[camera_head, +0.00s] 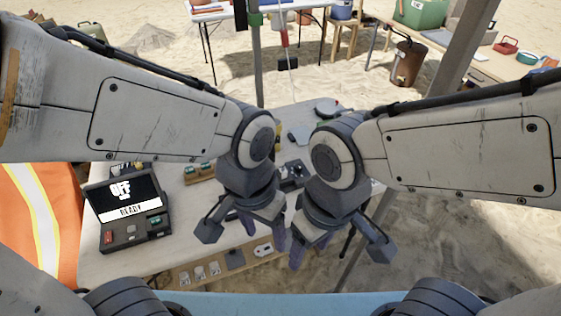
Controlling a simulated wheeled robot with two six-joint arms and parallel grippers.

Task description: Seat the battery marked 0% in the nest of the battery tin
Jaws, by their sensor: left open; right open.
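Neither a battery marked 0% nor the battery tin can be made out for sure; my arms cover much of the table's middle. A small tan holder (199,175) with greenish items stands on the table left of my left gripper; I cannot tell what the items are. My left gripper (245,228) is open over the front middle of the table, with nothing seen between its fingers. My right gripper (337,243) is open just right of it, near the table's front right edge, also with nothing seen in it.
A dark device (128,235) with a screen reading OFF and READY stands at the table's left. A small black object (293,170) shows partly between my arms. An orange vest (38,215) hangs at the left. Sockets (263,250) line the front edge. Bare white table (195,225) lies right of the device.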

